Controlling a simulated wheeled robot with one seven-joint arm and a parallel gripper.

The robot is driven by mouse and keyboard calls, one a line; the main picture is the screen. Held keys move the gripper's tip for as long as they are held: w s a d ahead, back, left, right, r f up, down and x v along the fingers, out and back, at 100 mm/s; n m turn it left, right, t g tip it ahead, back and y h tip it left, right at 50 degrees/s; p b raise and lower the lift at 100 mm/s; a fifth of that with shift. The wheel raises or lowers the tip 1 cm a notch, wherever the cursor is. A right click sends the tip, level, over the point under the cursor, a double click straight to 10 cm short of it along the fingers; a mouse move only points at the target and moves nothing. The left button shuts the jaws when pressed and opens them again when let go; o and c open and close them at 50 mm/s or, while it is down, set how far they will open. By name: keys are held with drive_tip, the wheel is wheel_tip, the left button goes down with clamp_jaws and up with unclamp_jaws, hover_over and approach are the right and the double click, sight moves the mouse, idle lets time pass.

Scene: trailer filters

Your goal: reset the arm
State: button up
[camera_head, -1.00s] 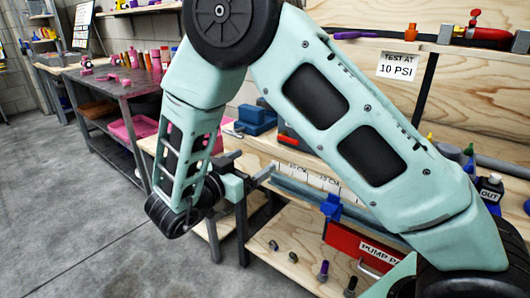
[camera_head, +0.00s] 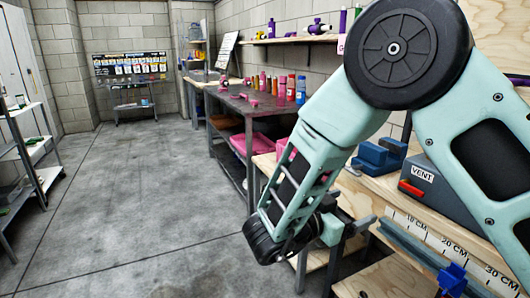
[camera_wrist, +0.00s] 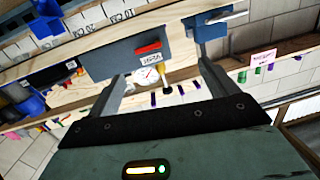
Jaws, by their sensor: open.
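My pale green arm is folded across the right half of the head view. My gripper (camera_head: 358,228) points right, beside the front of the wooden workbench (camera_head: 362,190). In the wrist view my gripper (camera_wrist: 162,72) shows two grey fingers spread apart with nothing held between them. Beyond the fingers are a grey box with a red part and a VENT label (camera_wrist: 110,55), and a small round gauge (camera_wrist: 148,75). The VENT box also shows in the head view (camera_head: 440,190). I cannot tell how far the fingers are from the bench.
A blue vise-like tool (camera_head: 378,155) sits on the workbench. A dark table (camera_head: 238,103) with several bottles stands further back. White shelves (camera_head: 35,170) stand at the left. The concrete floor (camera_head: 130,200) between is clear.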

drive_tip(key=w+a+n+t+y, duration=0.5)
drive_tip(key=a+n+y, duration=0.1)
drive_tip(key=a+y, duration=0.55)
drive_tip(key=s+a+r+n+g+y, duration=0.2)
drive_tip(key=s+a+n+g+y, duration=0.3)
drive_tip(key=s+a+n+y, duration=0.5)
drive_tip(key=s+d+f+n+g+h, duration=0.1)
drive_tip(key=s+d+n+g+h, duration=0.2)
drive_tip(key=s+d, duration=0.5)
drive_tip(key=s+d+f+n+g+h, duration=0.15)
drive_tip(key=s+d+g, duration=0.25)
drive_tip(key=s, duration=0.8)
wheel_tip(320, 180, up, 19)
drive_tip(key=s+d+h+p, duration=0.1)
drive_tip(key=p, duration=1.7)
drive_tip(key=shift+f+n, duration=0.1)
drive_tip(key=shift+n, duration=0.15)
